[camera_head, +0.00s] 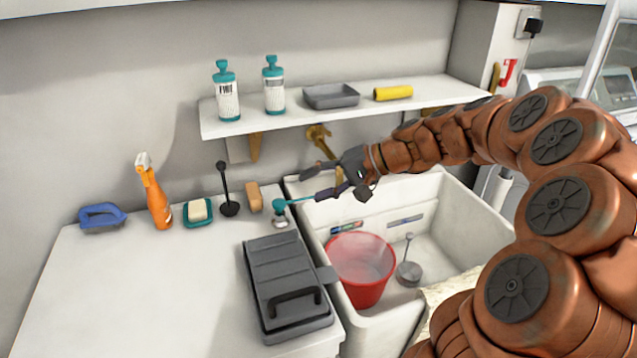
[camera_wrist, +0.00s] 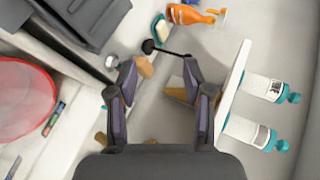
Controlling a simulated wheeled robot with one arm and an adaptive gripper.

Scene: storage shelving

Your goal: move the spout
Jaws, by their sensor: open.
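A brass tap (camera_head: 318,133) is on the wall above the white sink, below the shelf. Its lower part, where a spout would show, is largely hidden behind my gripper (camera_head: 311,182). My gripper is open and points left in front of the tap, above the sink's back left corner. In the wrist view, my gripper (camera_wrist: 160,62) has its two fingers apart, with nothing held between them. Small brass-coloured parts (camera_wrist: 100,138) show by the base of the fingers there. I cannot tell whether the gripper touches the tap.
A red bucket (camera_head: 361,290) stands in the sink (camera_head: 440,195). A shelf (camera_head: 350,112) with bottles is above. A dark grey case (camera_head: 285,285) lies on the counter.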

